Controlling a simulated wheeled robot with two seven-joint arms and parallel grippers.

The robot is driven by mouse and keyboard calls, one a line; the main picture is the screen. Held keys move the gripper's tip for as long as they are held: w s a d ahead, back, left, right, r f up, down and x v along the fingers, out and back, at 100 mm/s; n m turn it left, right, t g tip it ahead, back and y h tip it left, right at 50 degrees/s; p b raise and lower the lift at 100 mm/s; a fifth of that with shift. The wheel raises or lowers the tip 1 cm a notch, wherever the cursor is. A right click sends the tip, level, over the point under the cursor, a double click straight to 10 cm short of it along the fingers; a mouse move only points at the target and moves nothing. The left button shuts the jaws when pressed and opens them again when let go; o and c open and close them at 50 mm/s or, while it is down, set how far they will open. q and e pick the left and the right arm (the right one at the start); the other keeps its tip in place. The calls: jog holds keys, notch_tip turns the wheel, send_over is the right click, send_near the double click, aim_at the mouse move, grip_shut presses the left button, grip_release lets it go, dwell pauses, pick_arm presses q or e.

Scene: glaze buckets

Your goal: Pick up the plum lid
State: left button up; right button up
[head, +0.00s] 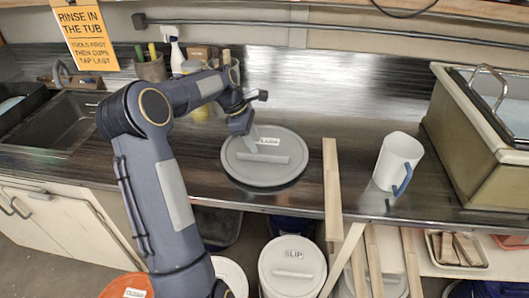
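I see no plum-coloured lid in the head view. A round grey lid (240,167) with a bar handle and a small white label lies on the dark counter; the label is too small to read surely. My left gripper (254,138) reaches in from the left and points down over the back of this lid, near the label. Its finger opening is not clear, and I cannot tell whether it touches the lid. My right gripper is not in view. A white lid marked SLIP (292,270) sits on a bucket below the counter.
An orange lid (127,287) is at the bottom left, partly behind my arm. A white jug (397,160) stands right of a wooden strip (332,190). A sink (60,125) is left, a large tub (470,140) right. A spray bottle (176,52) stands behind my arm.

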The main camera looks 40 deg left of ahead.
aim_at(262, 154)
pick_arm(q)
jog(key=shift+p+x, duration=0.6)
jog(key=shift+x, duration=2.05)
jog(key=shift+d, duration=0.15)
jog(key=shift+f, duration=0.1)
grip_shut()
